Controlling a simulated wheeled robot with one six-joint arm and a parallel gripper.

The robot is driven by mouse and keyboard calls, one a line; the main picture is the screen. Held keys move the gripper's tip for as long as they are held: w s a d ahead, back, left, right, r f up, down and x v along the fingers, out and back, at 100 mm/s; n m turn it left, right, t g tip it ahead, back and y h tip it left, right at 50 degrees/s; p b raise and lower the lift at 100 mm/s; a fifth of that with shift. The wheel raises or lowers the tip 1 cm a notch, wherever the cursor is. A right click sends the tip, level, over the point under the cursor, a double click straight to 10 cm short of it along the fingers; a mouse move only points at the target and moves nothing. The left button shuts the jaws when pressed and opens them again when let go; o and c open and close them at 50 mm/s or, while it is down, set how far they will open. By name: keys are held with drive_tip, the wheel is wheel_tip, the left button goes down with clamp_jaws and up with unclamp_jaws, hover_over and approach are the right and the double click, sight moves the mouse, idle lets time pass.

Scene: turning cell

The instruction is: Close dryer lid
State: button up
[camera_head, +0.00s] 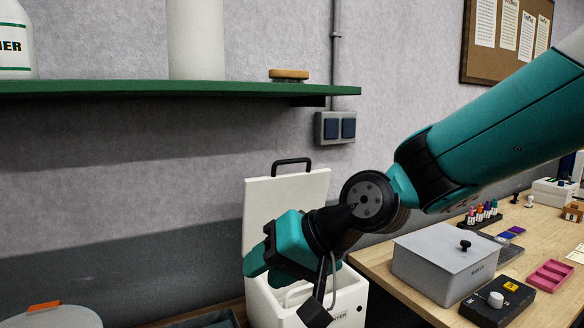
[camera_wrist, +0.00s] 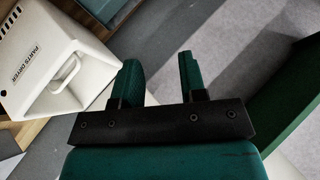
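The white parts dryer (camera_head: 347,300) stands below the green shelf, partly hidden behind my gripper. Its lid (camera_head: 262,200) is open and stands upright at the back, with a black handle (camera_head: 292,163) on its top edge. My gripper (camera_head: 255,264) is in front of the lid and over the left side of the dryer in the head view. In the wrist view my gripper (camera_wrist: 160,70) has its two green fingers apart with nothing between them. The dryer's labelled front (camera_wrist: 60,75), with a pale handle, shows at the left there.
A green shelf (camera_head: 150,88) with a brush (camera_head: 289,75) and bottles runs along the wall above. A wooden bench (camera_head: 380,262) at right holds a grey lidded box (camera_head: 440,262), a black control box (camera_head: 497,302) and pink tray (camera_head: 549,275). A container with an orange tab (camera_head: 45,307) is lower left.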

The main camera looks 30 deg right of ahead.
drive_tip(key=w+d+r+m+t+h, duration=0.2)
drive_tip(key=w+d+r+m+t, duration=0.1)
drive_tip(key=w+d+m+t, duration=0.4)
drive_tip(key=m+t+h, duration=0.4)
drive_tip(key=m+h, duration=0.1)
drive_tip(key=m, duration=0.4)
approach(295, 162)
drive_tip(key=w+p, duration=0.2)
drive_tip(key=w, duration=0.1)
drive_tip(key=w+p, duration=0.6)
drive_tip(key=shift+w+r, duration=0.25)
drive_tip(key=shift+w, duration=0.1)
drive_tip(key=shift+w+f, duration=0.1)
drive_tip(key=shift+w, duration=0.45)
